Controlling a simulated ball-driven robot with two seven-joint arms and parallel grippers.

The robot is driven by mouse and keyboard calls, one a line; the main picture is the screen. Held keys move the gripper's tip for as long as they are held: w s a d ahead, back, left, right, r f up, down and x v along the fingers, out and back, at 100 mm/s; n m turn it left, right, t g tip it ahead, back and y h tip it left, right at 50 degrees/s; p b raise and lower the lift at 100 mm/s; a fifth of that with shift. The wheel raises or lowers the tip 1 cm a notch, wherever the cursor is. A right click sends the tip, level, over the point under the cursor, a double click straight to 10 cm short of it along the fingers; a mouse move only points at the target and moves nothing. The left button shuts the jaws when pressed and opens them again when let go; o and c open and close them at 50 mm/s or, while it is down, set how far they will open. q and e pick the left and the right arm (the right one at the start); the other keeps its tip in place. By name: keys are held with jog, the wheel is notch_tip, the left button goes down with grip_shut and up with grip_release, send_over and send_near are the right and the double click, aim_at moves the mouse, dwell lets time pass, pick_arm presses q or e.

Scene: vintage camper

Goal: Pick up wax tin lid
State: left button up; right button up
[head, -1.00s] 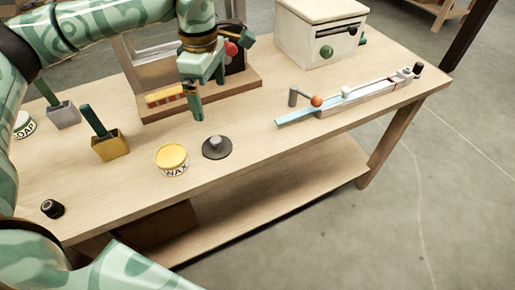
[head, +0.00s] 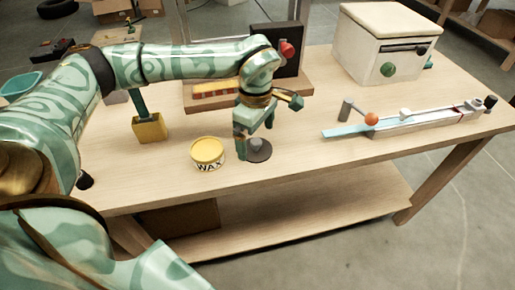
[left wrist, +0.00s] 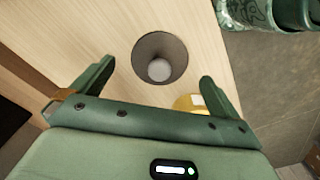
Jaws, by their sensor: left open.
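The wax tin lid, a dark round disc with a grey knob (head: 264,154), lies flat on the workbench just right of the open yellow wax tin (head: 208,154). My left gripper (head: 255,140) is low over the lid, pointing down, and partly hides it in the head view. In the left wrist view the gripper (left wrist: 158,73) is open, and the lid (left wrist: 161,44) shows between and beyond its fingers. The fingers appear clear of the knob. The wax tin (left wrist: 186,103) is partly hidden behind the finger on the right. My right gripper is not in view.
A yellow box (head: 149,129) with a green handle stands left of the tin. A wooden stand (head: 295,91) is behind the gripper. A long blue and white rail tool (head: 400,121) and a white box (head: 375,55) are to the right.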

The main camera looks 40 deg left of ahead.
aim_at(256, 140)
pick_arm(q)
notch_tip(256, 140, down, 3)
jog(key=shift+a+f+b, duration=0.1)
jog(key=shift+b, duration=0.25)
jog(key=shift+r, duration=0.2)
jog(key=c, duration=1)
jog(key=shift+c, duration=0.2)
